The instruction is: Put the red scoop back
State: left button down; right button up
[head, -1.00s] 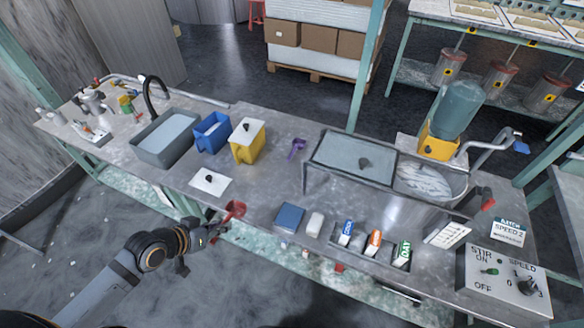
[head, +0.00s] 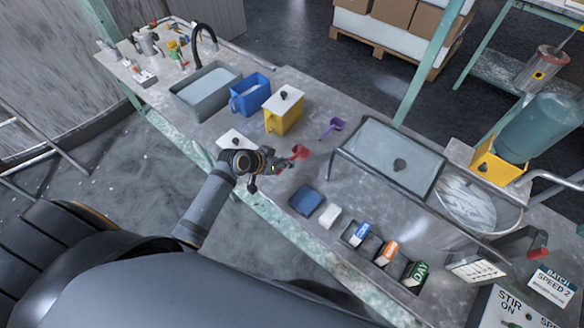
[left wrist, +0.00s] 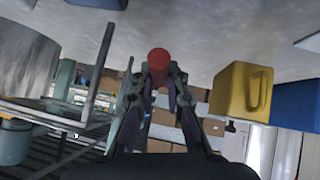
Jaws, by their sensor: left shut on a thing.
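The red scoop (head: 300,152) is in my left gripper (head: 282,165), above the near part of the workbench. In the left wrist view, the round red end of the scoop (left wrist: 158,60) shows between the two fingers of my left gripper (left wrist: 159,78), which are shut on it. The yellow bin (head: 284,113), with a white lid and black knob, stands behind the scoop; it also shows at right in the left wrist view (left wrist: 240,90). The blue bin (head: 250,94) stands to its left, open with pale contents. My right gripper is in neither view.
A purple scoop (head: 332,128) lies on the bench right of the yellow bin. A white lid with a black knob (head: 236,141) lies close behind my left arm. Sinks are at both sides.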

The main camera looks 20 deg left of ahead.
pick_arm(q)
jog(key=x, duration=0.3)
jog(key=shift+a+f, duration=0.2)
jog(key=shift+a, duration=0.15)
jog(key=shift+w+f, duration=0.25)
jog(key=f, duration=0.3)
jog(key=shift+w+d+f, duration=0.1)
jog(key=shift+w+f, duration=0.1)
jog(key=shift+f, duration=0.05)
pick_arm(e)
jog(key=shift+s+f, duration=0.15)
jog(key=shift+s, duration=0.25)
pick_arm(q)
jog(key=shift+f, duration=0.1)
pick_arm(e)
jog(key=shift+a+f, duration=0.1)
pick_arm(q)
jog(key=c, duration=1.4)
grip_release()
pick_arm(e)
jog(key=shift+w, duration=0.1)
